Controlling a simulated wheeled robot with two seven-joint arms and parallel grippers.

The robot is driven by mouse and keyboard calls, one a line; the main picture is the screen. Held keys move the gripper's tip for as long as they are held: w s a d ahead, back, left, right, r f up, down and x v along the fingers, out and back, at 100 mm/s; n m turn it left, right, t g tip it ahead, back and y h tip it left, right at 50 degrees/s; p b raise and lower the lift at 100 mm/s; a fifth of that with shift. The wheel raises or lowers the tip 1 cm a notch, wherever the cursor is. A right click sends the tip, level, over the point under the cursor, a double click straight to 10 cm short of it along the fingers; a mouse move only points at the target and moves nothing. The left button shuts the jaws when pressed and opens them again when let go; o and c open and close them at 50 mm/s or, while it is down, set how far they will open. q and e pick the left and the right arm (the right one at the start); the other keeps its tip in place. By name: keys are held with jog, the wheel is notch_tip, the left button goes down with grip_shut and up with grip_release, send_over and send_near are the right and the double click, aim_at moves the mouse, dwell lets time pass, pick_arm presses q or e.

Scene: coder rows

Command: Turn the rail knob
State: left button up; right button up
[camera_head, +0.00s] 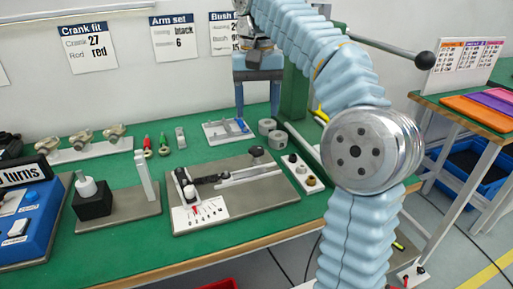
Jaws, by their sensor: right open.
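A grey plate (239,207) lies on the green bench. It carries a rail with a dark slide (208,180), a black knob (256,152) at its far right end, dark upright knobs (182,176) at its left end, and a white scale card (200,213) with red marks. Which of these is the rail knob, I cannot tell. My right gripper (257,108) hangs above the back of the bench with its two blue fingers apart and pointing down. It is empty and apart from the plate. My left gripper is not in view.
A narrow strip with small knobs (302,173) lies right of the plate. Grey cylinders (273,135) and a small white tray (227,132) stand behind it. A black block with a white knob (92,199) and a blue box (28,225) stand left. My right arm covers the bench's right end.

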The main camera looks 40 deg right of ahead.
aim_at(257, 148)
notch_tip(257, 148, down, 12)
jog(key=shift+a, duration=0.1)
dwell(0.4)
jog(key=c, duration=1)
